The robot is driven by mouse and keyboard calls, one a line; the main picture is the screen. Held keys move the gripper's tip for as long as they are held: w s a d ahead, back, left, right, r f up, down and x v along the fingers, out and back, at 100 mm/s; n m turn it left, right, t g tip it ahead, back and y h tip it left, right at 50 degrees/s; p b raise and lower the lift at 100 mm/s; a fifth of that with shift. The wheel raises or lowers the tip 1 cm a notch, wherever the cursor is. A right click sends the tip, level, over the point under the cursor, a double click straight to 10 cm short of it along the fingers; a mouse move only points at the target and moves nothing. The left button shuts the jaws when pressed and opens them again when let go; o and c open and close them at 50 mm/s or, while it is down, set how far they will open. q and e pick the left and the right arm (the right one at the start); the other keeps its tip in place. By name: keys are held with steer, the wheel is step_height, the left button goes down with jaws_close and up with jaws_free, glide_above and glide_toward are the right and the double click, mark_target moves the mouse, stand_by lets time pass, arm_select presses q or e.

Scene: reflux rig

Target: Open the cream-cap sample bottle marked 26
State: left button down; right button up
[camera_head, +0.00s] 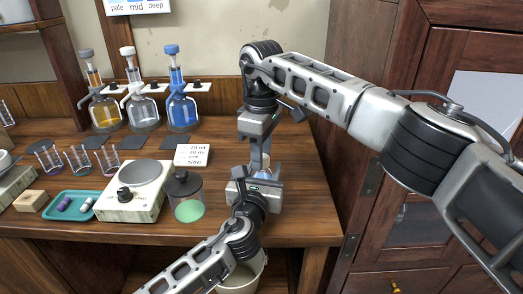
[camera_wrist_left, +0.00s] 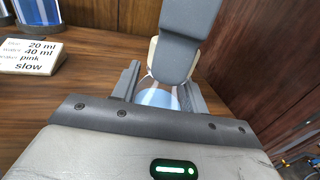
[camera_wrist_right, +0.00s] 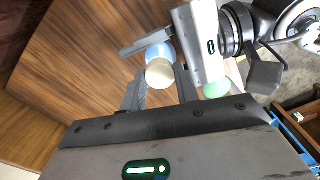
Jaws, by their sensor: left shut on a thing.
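The sample bottle (camera_wrist_right: 158,52) has a pale blue body and a cream cap (camera_wrist_right: 160,73). My left gripper (camera_head: 262,175) is shut on the bottle's body near the right part of the table. In the left wrist view the pale blue body (camera_wrist_left: 158,98) shows between the left fingers. My right gripper (camera_head: 260,163) points down from above, its fingers on either side of the cream cap and apparently open. In the left wrist view one right finger (camera_wrist_left: 178,60) covers much of the cap. The number on the bottle cannot be read.
A lidded jar with green contents (camera_head: 188,198) and a scale (camera_head: 132,200) stand left of the grippers. A card (camera_head: 192,155) is behind them. Three flasks (camera_head: 144,108) stand at the back. A teal tray (camera_head: 55,212) is at the left. The table's right side is clear.

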steer(key=shift+c, duration=1)
steer(key=n, duration=0.2)
steer(key=shift+n, duration=0.3)
steer(key=n, duration=0.4)
steer(key=shift+n, duration=0.4)
steer(key=n, duration=0.7)
steer(key=shift+r, duration=0.1)
steer(key=n, duration=0.7)
steer(key=shift+n, duration=0.4)
steer(key=n, duration=0.7)
arm_select(q)
steer(key=shift+f, duration=0.1)
arm_select(e)
steer(key=n, duration=1.2)
steer(key=shift+n, duration=0.3)
steer(key=n, duration=1.2)
steer(key=shift+r, duration=0.1)
steer(key=shift+r, duration=0.2)
